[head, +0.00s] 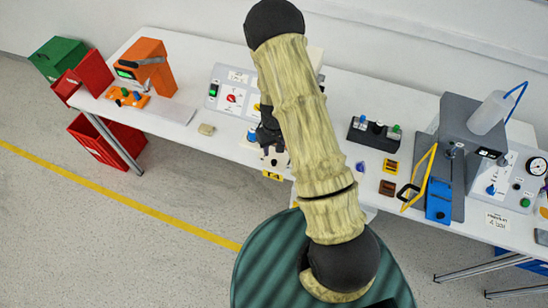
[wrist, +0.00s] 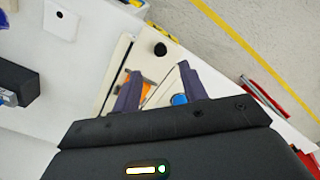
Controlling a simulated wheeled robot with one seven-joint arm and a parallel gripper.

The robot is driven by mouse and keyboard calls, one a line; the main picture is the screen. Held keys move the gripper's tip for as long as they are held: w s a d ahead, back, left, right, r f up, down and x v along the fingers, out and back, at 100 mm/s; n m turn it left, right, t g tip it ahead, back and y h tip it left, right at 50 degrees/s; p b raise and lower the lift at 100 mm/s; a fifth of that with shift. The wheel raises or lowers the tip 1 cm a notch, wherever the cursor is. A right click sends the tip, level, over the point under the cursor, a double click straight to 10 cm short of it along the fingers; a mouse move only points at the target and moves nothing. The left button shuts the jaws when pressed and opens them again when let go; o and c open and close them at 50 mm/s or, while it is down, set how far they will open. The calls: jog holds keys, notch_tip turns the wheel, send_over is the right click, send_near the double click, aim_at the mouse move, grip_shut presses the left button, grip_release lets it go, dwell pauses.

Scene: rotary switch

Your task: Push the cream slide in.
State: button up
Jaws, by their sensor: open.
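The cream slide (head: 274,158) shows at the table's front edge in the head view, partly hidden by my gripper and arm. In the wrist view a cream plate (wrist: 142,62) with a black knob (wrist: 160,48) lies just beyond my fingertips; I take it to be the slide. My gripper (wrist: 160,80) is open, its two dark fingers apart with nothing held between them. An orange part and a blue round part show near the fingers. In the head view my gripper (head: 268,138) is above the slide area. Whether it touches the slide cannot be told.
A panel with a red knob (head: 230,98) stands left of my arm. A small beige block (head: 207,129) lies near the front edge. Open floor lies in front.

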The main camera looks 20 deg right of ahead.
aim_at(274, 161)
notch_tip(274, 161, down, 8)
jog(key=shift+f+p, duration=0.15)
jog(key=shift+p, duration=0.9)
grip_shut()
